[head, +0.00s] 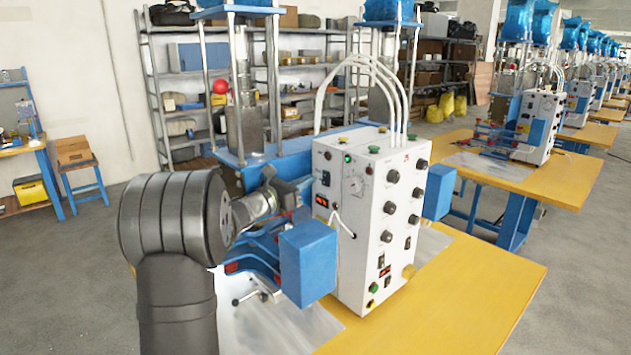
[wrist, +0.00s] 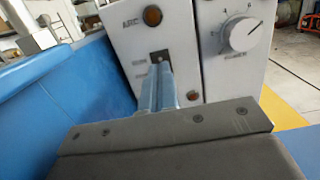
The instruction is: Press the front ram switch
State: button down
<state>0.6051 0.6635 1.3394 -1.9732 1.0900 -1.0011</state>
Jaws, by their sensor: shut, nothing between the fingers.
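The white control box (head: 365,215) stands on the yellow bench, with knobs, lamps and buttons on its faces. In the wrist view, a switch with a dark plate (wrist: 159,55) sits on a white panel (wrist: 127,45), between two amber lamps. Its label is too blurred to read, so I cannot tell if it is the front ram switch. My gripper (wrist: 162,70) is shut and empty, its silvery fingers pointing at this switch. The tips overlap the plate's lower part; I cannot tell whether they touch. In the head view, the fingertips are not clear beside the box.
A blue block (head: 307,262) stands close to my wrist, in front of the box. A blue surface (wrist: 50,100) fills the left of the wrist view. A dial (wrist: 240,34) is right of the switch. The yellow bench top (head: 470,290) is clear at the right.

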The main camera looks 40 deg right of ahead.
jog(key=a+r, duration=0.1)
jog(key=a, duration=0.8)
jog(key=shift+a, duration=0.3)
jog(key=shift+d+r, duration=0.1)
jog(key=d+f, duration=0.1)
jog(key=d, duration=0.9)
jog(key=a+f, duration=0.2)
jog(key=a, duration=0.5)
jog(key=shift+a+f, duration=0.2)
jog(key=shift+a, duration=0.15)
